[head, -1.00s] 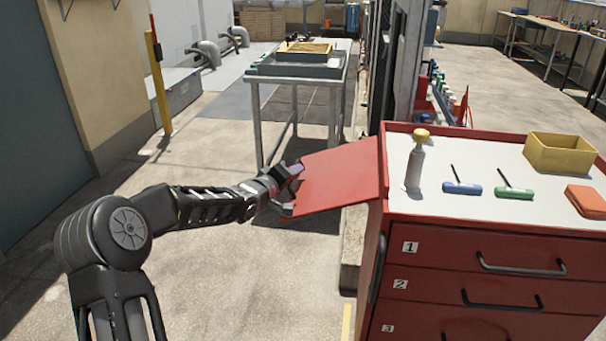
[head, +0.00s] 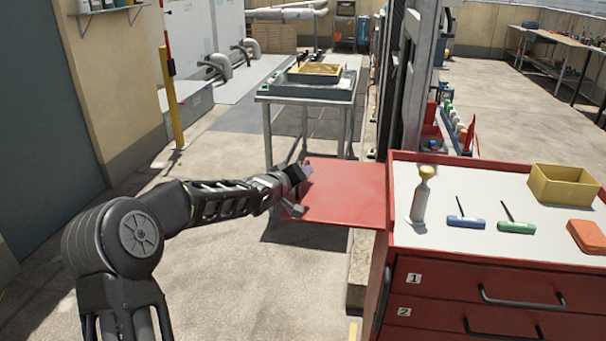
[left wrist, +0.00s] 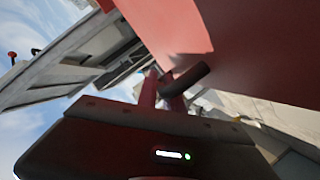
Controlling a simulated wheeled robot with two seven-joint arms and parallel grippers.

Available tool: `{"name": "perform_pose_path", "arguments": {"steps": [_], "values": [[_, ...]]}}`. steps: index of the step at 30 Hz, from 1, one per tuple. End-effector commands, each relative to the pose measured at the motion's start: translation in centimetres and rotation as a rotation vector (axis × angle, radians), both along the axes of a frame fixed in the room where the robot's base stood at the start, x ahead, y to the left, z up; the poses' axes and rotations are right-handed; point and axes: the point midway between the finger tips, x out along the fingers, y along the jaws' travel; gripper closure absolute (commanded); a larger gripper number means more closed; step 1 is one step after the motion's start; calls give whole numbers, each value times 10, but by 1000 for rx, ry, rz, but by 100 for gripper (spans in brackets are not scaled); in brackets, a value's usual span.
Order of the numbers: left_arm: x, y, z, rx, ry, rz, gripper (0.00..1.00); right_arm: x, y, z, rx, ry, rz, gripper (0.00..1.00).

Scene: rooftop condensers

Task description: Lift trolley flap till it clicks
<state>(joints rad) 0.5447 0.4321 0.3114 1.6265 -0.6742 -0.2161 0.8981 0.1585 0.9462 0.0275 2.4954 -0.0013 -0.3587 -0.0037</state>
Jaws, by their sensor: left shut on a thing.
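The red trolley flap (head: 345,192) sticks out to the left from the side of the red tool trolley (head: 470,262) and looks about level with its top. My left gripper (head: 299,190) is shut on the flap's outer left edge. In the left wrist view the flap (left wrist: 260,45) fills the upper right, above the dark gripper body. The flap's underside and its support or catch are hidden in the head view. My right gripper is not in view.
A grey metal table (head: 262,97) stands behind the flap. Open floor lies left.

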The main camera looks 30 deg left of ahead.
Motion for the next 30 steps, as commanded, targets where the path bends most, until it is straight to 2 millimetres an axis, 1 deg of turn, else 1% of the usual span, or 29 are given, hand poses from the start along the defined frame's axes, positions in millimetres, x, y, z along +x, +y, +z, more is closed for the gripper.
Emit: {"name": "perform_pose_path", "arguments": {"steps": [2, 3, 6, 13, 17, 20, 27, 30], "values": [[0, 1, -1, 0, 3, 1, 100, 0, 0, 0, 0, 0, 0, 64], [0, 1, -1, 0, 3, 1, 87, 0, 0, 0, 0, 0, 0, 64], [0, 1, -1, 0, 3, 1, 80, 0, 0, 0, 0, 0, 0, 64], [0, 0, -1, 0, 1, 0, 80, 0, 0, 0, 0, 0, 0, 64], [-6, 1, 2, 0, 1, 1, 80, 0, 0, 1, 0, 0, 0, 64], [-17, 2, 5, 2, 1, 2, 80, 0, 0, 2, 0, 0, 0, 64], [-55, 3, 17, 2, 2, 3, 80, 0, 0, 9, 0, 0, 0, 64], [-67, 3, 21, 2, 3, 2, 80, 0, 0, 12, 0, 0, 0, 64]]}}
